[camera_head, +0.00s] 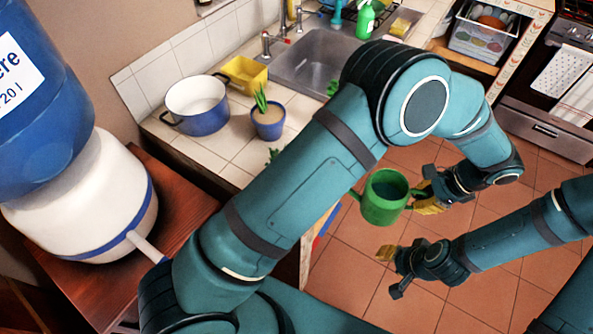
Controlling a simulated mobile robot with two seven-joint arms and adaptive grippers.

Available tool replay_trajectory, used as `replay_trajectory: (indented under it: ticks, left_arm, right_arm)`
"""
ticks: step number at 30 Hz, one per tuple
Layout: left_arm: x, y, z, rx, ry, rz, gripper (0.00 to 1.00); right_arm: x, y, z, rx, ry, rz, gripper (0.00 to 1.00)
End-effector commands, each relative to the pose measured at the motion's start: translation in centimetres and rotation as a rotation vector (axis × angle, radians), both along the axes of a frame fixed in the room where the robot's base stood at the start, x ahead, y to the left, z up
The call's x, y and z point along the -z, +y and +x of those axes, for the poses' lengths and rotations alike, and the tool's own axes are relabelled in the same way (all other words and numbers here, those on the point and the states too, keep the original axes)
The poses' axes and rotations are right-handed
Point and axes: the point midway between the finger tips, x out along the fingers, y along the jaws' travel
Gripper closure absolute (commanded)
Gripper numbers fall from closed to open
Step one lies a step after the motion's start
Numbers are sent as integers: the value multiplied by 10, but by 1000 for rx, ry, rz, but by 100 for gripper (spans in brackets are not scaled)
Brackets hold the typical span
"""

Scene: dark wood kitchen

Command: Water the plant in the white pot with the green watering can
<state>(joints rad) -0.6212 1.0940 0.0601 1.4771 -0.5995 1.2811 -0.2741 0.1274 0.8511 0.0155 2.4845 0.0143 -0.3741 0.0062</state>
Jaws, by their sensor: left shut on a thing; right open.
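The green watering can (380,208) is held in the air over the tiled floor, beside the counter. My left gripper (424,197) is shut on it at its right side. The can's dark opening faces up, and a thin spout shows at its left. My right gripper (390,271) is open and empty, below the can and apart from it. No white plant pot shows clearly. Green leaves (273,155) show at the left edge of my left arm, and more leaves (333,88) show by the sink. Their pots are hidden behind my arm.
A blue pot with a spiky plant (268,121) stands on the tiled counter (225,147). Near it are a white and blue cooking pot (198,105), a yellow container (244,74) and the sink (308,70). A blue water bottle dispenser (85,195) stands at left.

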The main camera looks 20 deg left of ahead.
Motion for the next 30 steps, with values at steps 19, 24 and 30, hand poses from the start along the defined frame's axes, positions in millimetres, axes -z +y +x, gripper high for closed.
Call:
replay_trajectory:
  ticks: [19,24,30]
  left_arm:
    - [-38,-1,0,1,2,12,100]
    - [-38,-1,0,1,2,12,100]
    - [-38,-1,0,1,2,12,100]
  right_arm:
    - [-27,0,0,0,1,0,56]
    - [-26,0,0,0,1,0,56]
    - [-26,0,0,0,1,0,56]
